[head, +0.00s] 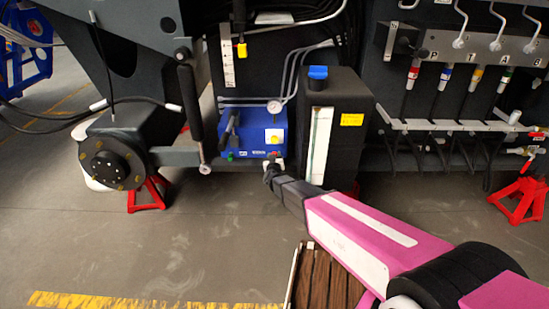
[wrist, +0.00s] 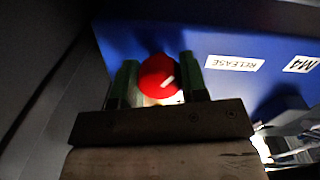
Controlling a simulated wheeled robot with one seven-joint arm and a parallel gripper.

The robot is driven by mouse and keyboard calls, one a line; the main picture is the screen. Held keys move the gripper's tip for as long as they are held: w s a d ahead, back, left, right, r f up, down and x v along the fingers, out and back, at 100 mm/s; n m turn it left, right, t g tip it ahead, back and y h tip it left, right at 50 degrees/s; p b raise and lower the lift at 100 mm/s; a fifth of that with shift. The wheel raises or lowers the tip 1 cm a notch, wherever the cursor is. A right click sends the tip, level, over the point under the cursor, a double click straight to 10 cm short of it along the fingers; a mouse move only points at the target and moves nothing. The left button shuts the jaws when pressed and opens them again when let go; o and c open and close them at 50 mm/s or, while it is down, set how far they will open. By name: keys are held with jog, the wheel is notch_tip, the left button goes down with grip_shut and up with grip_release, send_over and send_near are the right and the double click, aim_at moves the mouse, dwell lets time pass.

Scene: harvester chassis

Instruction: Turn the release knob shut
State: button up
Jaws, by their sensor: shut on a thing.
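My gripper mostly hides the knob there.
A black tank (head: 345,120) with a blue cap stands just right of the blue unit. A gauge (head: 274,106) and hoses are above it. A black cylinder (head: 190,110) is at left. Red stands (head: 150,193) hold the chassis. The floor in front is mostly clear.

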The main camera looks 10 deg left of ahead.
jog(key=m, duration=0.4)
jog(key=shift+m, duration=0.3)
jog(key=m, duration=0.3)
jog(key=shift+m, duration=0.3)
jog(key=m, duration=0.7)
jog(key=shift+s+m+y, duration=0.1)
jog(key=shift+m+y, duration=0.3)
jog(key=m, duration=1.2)
jog(key=shift+m, duration=0.3)
jog(key=o, duration=0.9)
